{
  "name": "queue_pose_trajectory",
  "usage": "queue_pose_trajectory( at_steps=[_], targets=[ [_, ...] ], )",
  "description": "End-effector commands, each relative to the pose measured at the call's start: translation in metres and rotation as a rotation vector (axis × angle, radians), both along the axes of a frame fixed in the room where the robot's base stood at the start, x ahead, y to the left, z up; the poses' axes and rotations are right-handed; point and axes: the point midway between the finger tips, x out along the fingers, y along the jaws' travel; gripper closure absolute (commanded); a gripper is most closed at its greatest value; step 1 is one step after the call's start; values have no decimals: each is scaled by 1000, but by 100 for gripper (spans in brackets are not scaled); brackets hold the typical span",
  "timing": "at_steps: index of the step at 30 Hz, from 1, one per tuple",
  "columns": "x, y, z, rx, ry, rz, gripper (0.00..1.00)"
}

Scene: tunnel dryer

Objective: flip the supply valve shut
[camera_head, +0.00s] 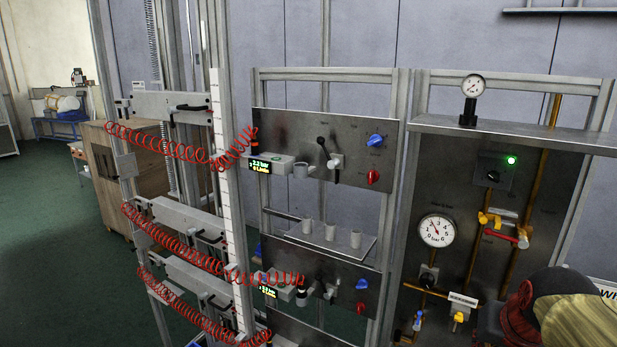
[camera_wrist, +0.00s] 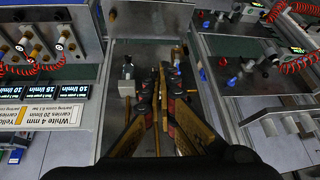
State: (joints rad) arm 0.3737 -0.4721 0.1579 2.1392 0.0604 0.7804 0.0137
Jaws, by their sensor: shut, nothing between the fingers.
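In the head view a valve with a red lever (camera_head: 502,236) sits on the copper pipework of the right-hand panel. The lever lies nearly level, with a yellow fitting (camera_head: 490,217) and a small label close by; the label is too small to read, so I cannot tell for sure that this is the supply valve. In the wrist view my gripper (camera_wrist: 161,70) is shut and empty, pointing toward a grey panel with small valve fittings (camera_wrist: 127,72). I cannot see it touching any lever. In the head view part of my arm fills the lower right corner; the fingertips are not clear there.
A pressure gauge (camera_head: 436,230) and a green lamp (camera_head: 511,160) are on the same panel. A shelf (camera_head: 560,138) juts out above, carrying another gauge (camera_head: 473,86). Red coiled hoses (camera_head: 165,146) hang at the left rack. Open green floor (camera_head: 50,220) lies far left.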

Motion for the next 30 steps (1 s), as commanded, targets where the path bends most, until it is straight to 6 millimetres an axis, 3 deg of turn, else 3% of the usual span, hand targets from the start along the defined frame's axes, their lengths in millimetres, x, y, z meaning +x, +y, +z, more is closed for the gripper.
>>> queue_pose_trajectory(
  at_steps=[1, 3, 9, 13, 16, 21, 30],
  targets=[
    [-19, 20, -37, 0, 31, 41, 100],
    [-43, 43, -70, -2, 69, 92, 100],
    [-99, 91, -151, -21, 126, 225, 100],
    [-119, 113, -189, -39, 115, 301, 100],
    [-125, 125, -204, -49, 89, 346, 100],
    [-126, 138, -212, -57, 57, 392, 100],
    [-125, 141, -212, -56, 56, 402, 100]
  ],
)
